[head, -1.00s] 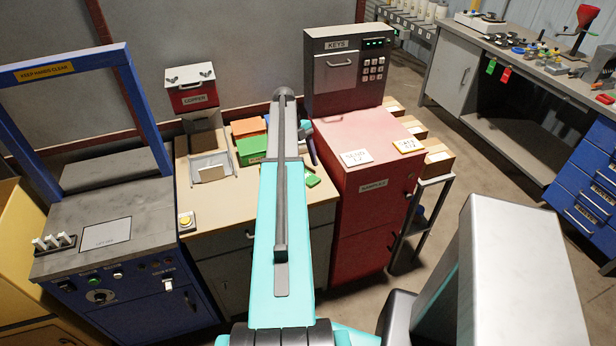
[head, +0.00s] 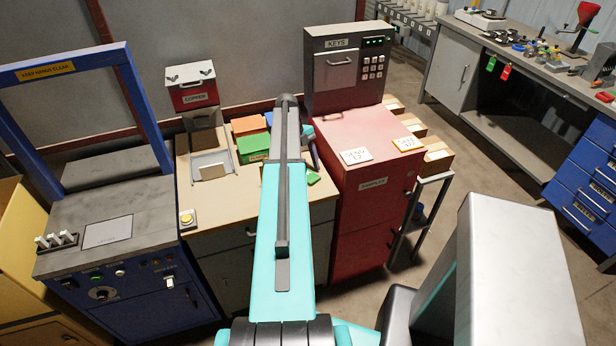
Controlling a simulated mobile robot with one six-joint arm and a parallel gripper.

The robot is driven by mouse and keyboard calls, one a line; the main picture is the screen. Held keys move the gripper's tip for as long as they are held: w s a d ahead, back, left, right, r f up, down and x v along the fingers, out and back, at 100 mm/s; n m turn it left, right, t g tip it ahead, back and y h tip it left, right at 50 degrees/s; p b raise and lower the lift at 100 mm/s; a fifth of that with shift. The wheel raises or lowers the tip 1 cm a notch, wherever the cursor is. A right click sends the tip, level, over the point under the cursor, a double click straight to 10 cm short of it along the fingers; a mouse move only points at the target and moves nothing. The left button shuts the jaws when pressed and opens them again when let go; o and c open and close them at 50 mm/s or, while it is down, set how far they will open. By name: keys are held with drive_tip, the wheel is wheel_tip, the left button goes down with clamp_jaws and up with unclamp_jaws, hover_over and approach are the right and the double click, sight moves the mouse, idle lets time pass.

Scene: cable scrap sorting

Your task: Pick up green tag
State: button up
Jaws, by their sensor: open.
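A green tag (head: 491,63) hangs from the front edge of the workbench at the upper right, to the left of a red tag (head: 505,72). A small flat green piece (head: 312,178) also lies on the beige counter just right of my arm; I cannot tell what it is. My teal and grey arm reaches up the middle of the picture over the beige counter, far left of the hanging green tag. Its jaws are not seen; the forearm hides the space behind it.
The beige counter (head: 225,218) holds a grey tray (head: 211,160) and orange (head: 249,125) and green (head: 252,148) bins. A red cabinet (head: 372,212) stands to the right, with a grey KEYS box (head: 342,75) behind. A blue machine (head: 130,270) is at left. Floor is open before the workbench (head: 535,75).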

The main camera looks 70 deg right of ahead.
drive_tip(key=shift+f, duration=0.15)
drive_tip(key=c, duration=1.1)
drive_tip(key=shift+r, duration=0.2)
drive_tip(key=shift+r+b, duration=0.7)
drive_tip(key=shift+r, duration=0.4)
drive_tip(key=s+a+r+b, duration=0.1)
drive_tip(key=s+a, duration=0.1)
drive_tip(key=a, duration=0.3)
drive_tip(key=s+a+b, duration=0.2)
drive_tip(key=a, duration=0.3)
drive_tip(key=s+a+r+b, duration=0.1)
drive_tip(key=a, duration=0.4)
drive_tip(key=shift+s+r+b, duration=0.35)
drive_tip(key=shift+s+b, duration=0.05)
